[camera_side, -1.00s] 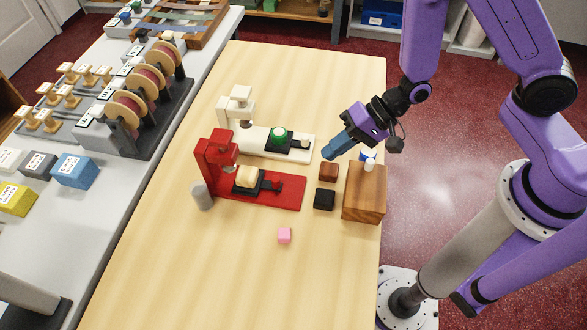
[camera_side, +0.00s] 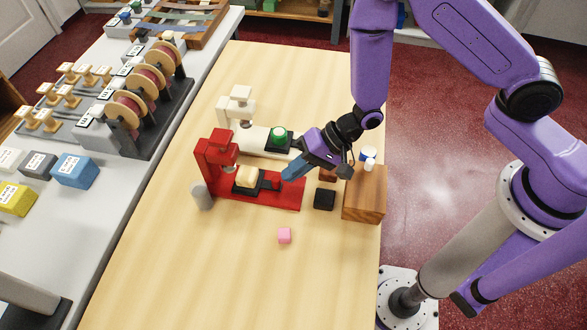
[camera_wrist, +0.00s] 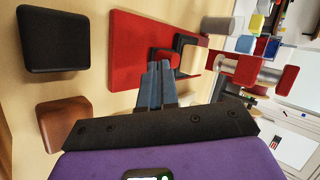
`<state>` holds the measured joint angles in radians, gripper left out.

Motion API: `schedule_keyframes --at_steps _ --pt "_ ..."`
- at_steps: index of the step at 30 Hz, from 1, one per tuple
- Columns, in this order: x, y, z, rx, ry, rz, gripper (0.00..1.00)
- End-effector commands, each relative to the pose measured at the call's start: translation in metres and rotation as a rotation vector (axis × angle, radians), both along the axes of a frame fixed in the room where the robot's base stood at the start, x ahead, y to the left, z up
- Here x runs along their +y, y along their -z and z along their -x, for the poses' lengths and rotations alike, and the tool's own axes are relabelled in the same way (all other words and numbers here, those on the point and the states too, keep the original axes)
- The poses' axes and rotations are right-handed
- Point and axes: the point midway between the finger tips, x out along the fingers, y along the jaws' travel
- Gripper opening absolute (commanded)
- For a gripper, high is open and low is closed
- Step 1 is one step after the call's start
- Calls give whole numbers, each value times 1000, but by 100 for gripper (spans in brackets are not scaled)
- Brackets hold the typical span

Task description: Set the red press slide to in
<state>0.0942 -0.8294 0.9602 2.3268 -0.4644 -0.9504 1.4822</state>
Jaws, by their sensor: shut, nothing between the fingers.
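The red press (camera_side: 217,158) stands upright on its red base (camera_side: 285,199) on the wooden table. The slide sits partly out from the press head, toward the right.
A white press (camera_side: 240,105) with a green block (camera_side: 279,134) on its slide stands behind. A black block (camera_side: 324,199), a brown block, partly hidden by my gripper, and a wooden box (camera_side: 365,195) are to the right.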

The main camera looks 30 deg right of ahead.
Motion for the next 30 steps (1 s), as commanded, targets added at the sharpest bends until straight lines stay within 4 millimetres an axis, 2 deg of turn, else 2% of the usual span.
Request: schedule_keyframes --at_steps 11,21,30 --pt "2 0 -1 0 0 0 0" --pt "30 0 -29 0 -1 -1 0" --pt "35 0 -34 -2 4 -1 0"
